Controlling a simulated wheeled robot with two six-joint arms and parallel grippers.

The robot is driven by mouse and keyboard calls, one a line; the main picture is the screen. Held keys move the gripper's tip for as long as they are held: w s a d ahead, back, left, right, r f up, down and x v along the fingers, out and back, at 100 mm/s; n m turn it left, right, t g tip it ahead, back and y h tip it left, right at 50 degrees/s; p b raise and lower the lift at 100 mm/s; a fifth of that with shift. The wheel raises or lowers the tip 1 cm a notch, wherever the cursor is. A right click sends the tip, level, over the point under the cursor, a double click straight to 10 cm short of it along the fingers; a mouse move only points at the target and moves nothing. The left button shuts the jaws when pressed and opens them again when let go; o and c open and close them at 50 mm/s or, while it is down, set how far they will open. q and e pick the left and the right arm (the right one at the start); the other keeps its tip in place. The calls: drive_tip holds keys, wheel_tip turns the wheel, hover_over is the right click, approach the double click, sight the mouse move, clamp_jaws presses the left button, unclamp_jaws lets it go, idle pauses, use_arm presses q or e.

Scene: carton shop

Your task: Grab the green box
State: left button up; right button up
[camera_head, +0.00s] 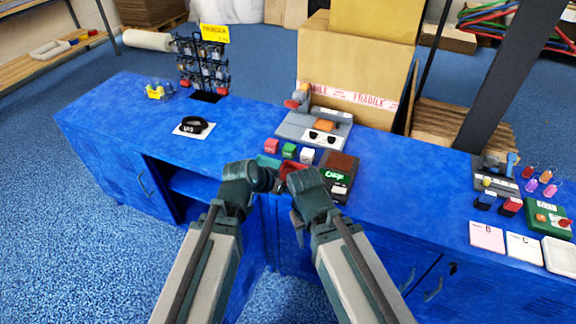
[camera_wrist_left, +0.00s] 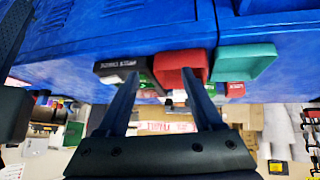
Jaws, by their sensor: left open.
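The small green box (camera_head: 289,150) stands on the blue counter, between a red box (camera_head: 272,146) and a white box (camera_head: 307,155). My left gripper (camera_head: 267,178) is at the counter's front edge, short of the green box and apart from it. In the left wrist view my left gripper's fingers (camera_wrist_left: 162,85) are spread, with nothing held between them. There the small boxes are mostly hidden behind the trays and a finger. My right gripper (camera_head: 294,184) is beside the left one at the front edge; its fingers are hidden by its wrist.
A teal tray (camera_head: 268,160) and a red tray (camera_head: 292,168) lie along the front edge before the boxes. A grey machine (camera_head: 300,127) and tall carton (camera_head: 358,80) stand behind. The counter left of the boxes is fairly clear.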

use_arm(q)
drive_tip(key=w+t+b, duration=0.1)
drive_tip(key=w+a+f+t+b, duration=0.1)
drive_tip(key=w, duration=0.1)
drive_tip(key=w+t+h+b, duration=0.1)
drive_tip(key=w, duration=0.1)
drive_tip(key=shift+w+a+f, duration=0.15)
drive_tip(key=shift+a+f, duration=0.05)
drive_tip(key=shift+a, duration=0.2)
drive_tip(key=w+a+t+b, duration=0.1)
drive_tip(key=w+a+r+n+t+b, duration=0.1)
drive_tip(key=w+a+t+b, duration=0.1)
drive_tip(key=shift+w+r, duration=0.15)
drive_tip(key=shift+w, duration=0.05)
drive_tip(key=shift+w+a+r+t, duration=0.25)
drive_tip(key=shift+a+t, duration=0.05)
drive_tip(key=b, duration=0.4)
approach(287, 150)
drive_tip(key=x, duration=0.3)
drive_tip(key=shift+w+f, duration=0.25)
drive_tip(key=shift+w, duration=0.15)
drive_tip(key=shift+b+x, duration=0.65)
drive_tip(key=shift+x, duration=2.2)
drive_tip(key=shift+s+d+r, duration=0.1)
drive_tip(key=shift+s, duration=0.05)
use_arm(e)
wheel_tip(287, 150, down, 13)
drive_tip(key=shift+f, duration=0.2)
use_arm(q)
clamp_jaws()
